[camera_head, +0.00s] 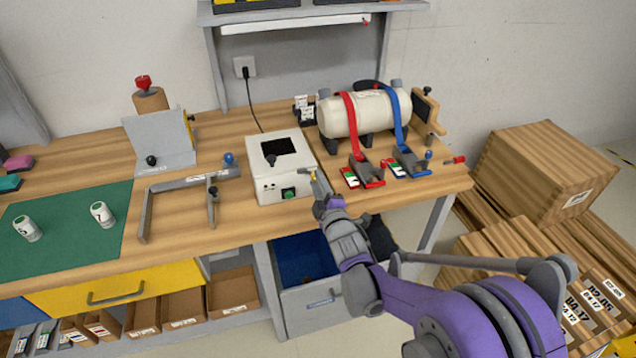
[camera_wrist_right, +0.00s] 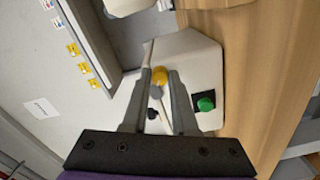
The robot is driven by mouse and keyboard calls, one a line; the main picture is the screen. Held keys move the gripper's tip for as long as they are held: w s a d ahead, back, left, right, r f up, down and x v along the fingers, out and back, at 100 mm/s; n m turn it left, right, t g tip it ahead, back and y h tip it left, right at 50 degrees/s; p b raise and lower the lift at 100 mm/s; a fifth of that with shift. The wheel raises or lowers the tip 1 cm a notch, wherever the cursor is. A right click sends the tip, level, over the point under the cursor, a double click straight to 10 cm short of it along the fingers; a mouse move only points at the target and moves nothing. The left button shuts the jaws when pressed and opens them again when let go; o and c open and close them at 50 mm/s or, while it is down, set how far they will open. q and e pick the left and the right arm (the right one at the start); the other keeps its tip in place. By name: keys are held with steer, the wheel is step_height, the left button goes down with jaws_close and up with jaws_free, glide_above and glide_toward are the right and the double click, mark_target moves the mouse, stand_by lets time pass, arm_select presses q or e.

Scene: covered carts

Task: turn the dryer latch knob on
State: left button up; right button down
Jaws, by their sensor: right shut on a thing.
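The white box-shaped unit (camera_head: 265,184) stands on the bench; I take it to be the dryer. It has a dark window (camera_head: 277,148), a black knob (camera_head: 271,160) and a green button (camera_head: 289,194). My right gripper (camera_head: 316,180) is at the box's right front edge. In the right wrist view the green button (camera_wrist_right: 205,104) is just right of the fingers. A round yellow knob (camera_wrist_right: 160,76) shows between my right fingertips (camera_wrist_right: 160,80), and the gripper is shut on it. A thin pale bar runs behind it. My left gripper is not in view.
A white tank (camera_head: 352,115) with red and blue straps stands to the right. A grey metal bracket (camera_head: 190,180) lies left of the box. A green mat (camera_head: 65,225) with white containers is further left. Wooden crates (camera_head: 545,165) stand right of the bench.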

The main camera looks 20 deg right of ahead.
stand_by(0.4)
steer(key=c, duration=0.7)
jaws_free()
steer(key=shift+s, duration=0.1)
steer(key=s, duration=1)
steer(key=shift+s+d+b, duration=0.2)
steer(key=shift+s+b, duration=0.15)
